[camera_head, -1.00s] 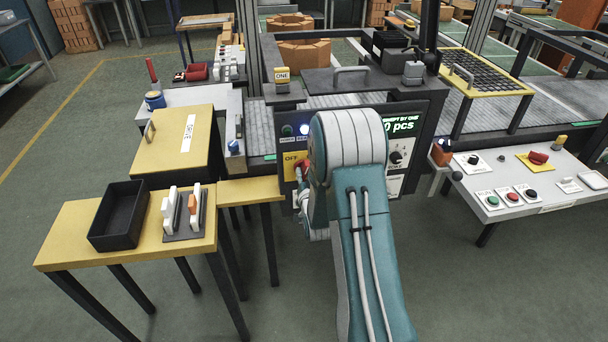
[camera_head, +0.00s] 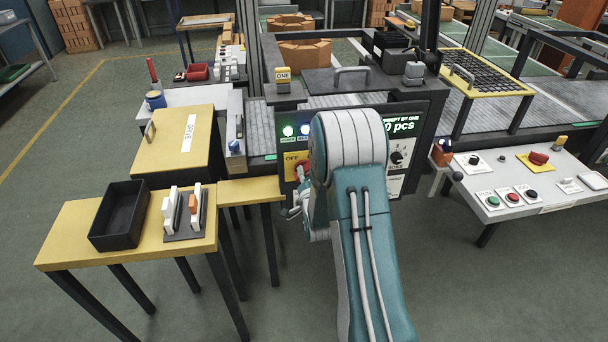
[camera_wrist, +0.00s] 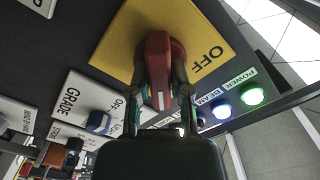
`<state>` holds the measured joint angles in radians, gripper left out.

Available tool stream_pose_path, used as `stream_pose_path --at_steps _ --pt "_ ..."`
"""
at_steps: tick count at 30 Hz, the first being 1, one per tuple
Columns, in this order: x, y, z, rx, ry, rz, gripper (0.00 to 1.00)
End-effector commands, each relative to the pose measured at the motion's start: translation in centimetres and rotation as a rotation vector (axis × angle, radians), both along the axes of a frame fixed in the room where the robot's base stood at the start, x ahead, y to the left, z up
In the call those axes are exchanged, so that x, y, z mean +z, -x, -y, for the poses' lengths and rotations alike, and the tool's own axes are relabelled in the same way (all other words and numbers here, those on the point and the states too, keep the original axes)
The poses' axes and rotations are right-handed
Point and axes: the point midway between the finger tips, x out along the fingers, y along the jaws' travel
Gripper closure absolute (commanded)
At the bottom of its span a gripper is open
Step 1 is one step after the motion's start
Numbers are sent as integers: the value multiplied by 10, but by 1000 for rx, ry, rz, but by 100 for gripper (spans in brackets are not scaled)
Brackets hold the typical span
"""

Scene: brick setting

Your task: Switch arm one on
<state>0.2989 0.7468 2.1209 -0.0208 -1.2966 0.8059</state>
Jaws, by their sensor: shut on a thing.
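A red rotary switch handle (camera_wrist: 160,62) stands on a yellow plate (camera_wrist: 128,42) marked OFF in the wrist view. My gripper (camera_wrist: 162,93) is shut on the handle, one finger on each side. In the head view the red handle (camera_head: 303,168) and yellow plate (camera_head: 290,158) show left of my arm, which hides part of the panel.
A GRADE plate (camera_wrist: 82,100) with a blue knob (camera_wrist: 98,122) lies beside the yellow plate. A yellow table (camera_head: 75,235) with a black bin (camera_head: 120,215) stands at left. A white button console (camera_head: 540,185) is at right.

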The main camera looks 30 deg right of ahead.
Motion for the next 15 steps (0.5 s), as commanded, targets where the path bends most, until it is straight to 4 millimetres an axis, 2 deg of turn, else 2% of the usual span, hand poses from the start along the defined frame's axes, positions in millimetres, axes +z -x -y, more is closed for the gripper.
stream_pose_path --at_steps 8,9,10,11,15 --pt "3 -1 1 -3 0 9 100" --pt "3 -1 2 -3 0 9 61" --pt "3 -1 1 -3 0 9 48" --pt "3 -1 1 -2 1 8 40" --pt "2 0 1 -2 0 5 40"
